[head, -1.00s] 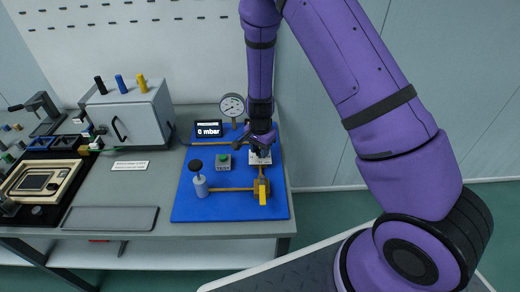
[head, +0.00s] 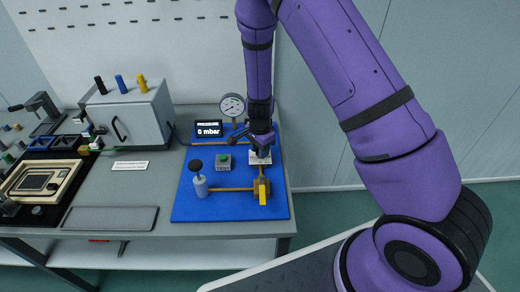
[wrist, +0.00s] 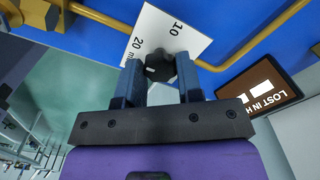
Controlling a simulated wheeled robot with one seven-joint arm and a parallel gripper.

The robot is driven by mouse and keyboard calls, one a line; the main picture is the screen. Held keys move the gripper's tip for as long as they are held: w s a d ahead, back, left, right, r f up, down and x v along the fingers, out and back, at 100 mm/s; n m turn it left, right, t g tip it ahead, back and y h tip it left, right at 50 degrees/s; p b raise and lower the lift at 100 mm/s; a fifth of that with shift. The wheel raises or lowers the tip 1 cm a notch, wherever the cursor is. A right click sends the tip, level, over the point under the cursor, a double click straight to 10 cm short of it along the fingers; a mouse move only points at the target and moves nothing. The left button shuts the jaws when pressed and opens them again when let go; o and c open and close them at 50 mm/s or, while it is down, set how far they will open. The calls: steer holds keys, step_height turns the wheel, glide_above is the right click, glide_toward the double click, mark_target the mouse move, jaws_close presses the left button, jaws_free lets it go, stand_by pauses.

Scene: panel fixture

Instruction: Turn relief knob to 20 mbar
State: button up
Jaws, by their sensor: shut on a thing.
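The relief knob (wrist: 160,68) is small and black, in front of a white scale plate (wrist: 160,30) on which "10" and "20 m" can be read. A short light mark shows on the knob's left side in the wrist view; I cannot tell exactly which number it points to. My gripper (wrist: 159,84) is shut on the knob, one blue finger on each side. In the head view my gripper (head: 261,150) covers the knob, and part of the white plate (head: 259,159) shows below it. The display (head: 208,129) reads 0 mbar.
On the blue panel (head: 230,208) stand a round gauge (head: 232,105), a green button box (head: 223,161), a black-topped pump-like part (head: 198,178) and a yellow valve handle (head: 263,194). Yellow pipes (wrist: 110,18) run close to the knob. A grey cabinet (head: 128,117) stands left.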

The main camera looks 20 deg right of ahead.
steer(key=o, duration=0.9)
step_height(320, 180, up, 11)
steer(key=shift+f, duration=0.1)
steer(key=s+d+r+n+t+y, duration=0.1)
steer(key=s+d+r+n, duration=0.3)
steer(key=r, duration=0.7)
steer(key=s+a+r+n+t+y, duration=0.1)
steer(key=s+r+n, duration=0.1)
steer(key=s+r, duration=0.65)
steer(key=s+d+r+n+t, duration=0.1)
steer(key=s+r+n, duration=0.1)
steer(key=s+r, duration=0.2)
steer(key=s+d+r+n+t+h, duration=0.1)
steer(key=s+d+r+n, duration=0.1)
steer(key=s, duration=0.5)
steer(key=s+d+r+n+t+h, duration=0.1)
steer(key=s+r+n, duration=0.2)
steer(key=s+r, duration=0.3)
steer(key=shift+s+d+r+n, duration=0.1)
steer(key=shift+d+r+n, duration=0.1)
steer(key=shift+r+n, duration=0.15)
